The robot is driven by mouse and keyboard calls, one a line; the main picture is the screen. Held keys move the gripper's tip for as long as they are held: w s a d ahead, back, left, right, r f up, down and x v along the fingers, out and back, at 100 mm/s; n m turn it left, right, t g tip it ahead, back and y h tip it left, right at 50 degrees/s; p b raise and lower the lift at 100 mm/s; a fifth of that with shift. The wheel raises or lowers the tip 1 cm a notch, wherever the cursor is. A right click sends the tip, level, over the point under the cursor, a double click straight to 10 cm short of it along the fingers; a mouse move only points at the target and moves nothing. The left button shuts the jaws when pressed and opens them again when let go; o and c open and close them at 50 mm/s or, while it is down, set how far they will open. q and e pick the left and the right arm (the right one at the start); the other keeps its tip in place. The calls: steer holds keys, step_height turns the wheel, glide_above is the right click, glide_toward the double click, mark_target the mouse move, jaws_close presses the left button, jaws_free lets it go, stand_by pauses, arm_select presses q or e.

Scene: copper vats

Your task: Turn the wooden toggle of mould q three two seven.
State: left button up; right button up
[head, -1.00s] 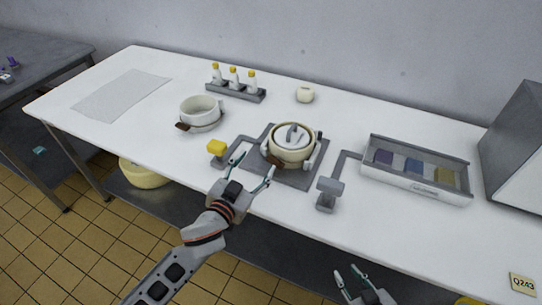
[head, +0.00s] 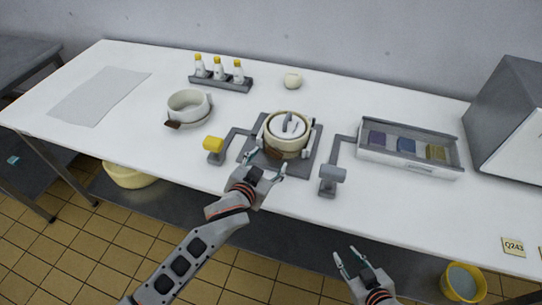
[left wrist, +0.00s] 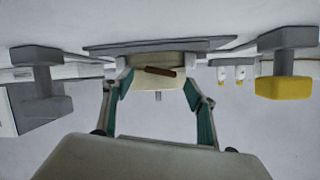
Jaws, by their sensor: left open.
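A cream round mould (head: 287,133) with a metal handle on its lid sits on a dark square plate (head: 309,168). Its brown wooden toggle (head: 272,153) is on the front side, partly hidden by my gripper in the head view. In the left wrist view the toggle (left wrist: 160,72) lies crosswise on the mould (left wrist: 150,83), between my fingers. My left gripper (head: 264,166) is open, just in front of the toggle; I cannot tell whether it touches. My right gripper (head: 350,260) is open and empty, off the table's front edge. I can read no q327 label.
A yellow block (head: 213,144) and a grey block (head: 333,174) on posts flank the plate. A white pot (head: 188,105) with a brown piece stands left. Bottles (head: 219,70), a white tray (head: 409,165) and a Q243 card (head: 513,246) are also on the table.

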mark_target(272, 155)
arm_select(q)
steer(key=shift+x, duration=1.5)
steer(key=c, duration=1.1)
steer(key=shift+m+t+y, duration=0.4)
steer(key=shift+m+y, duration=0.1)
steer(key=shift+m, duration=0.5)
steer(key=o, duration=1.1)
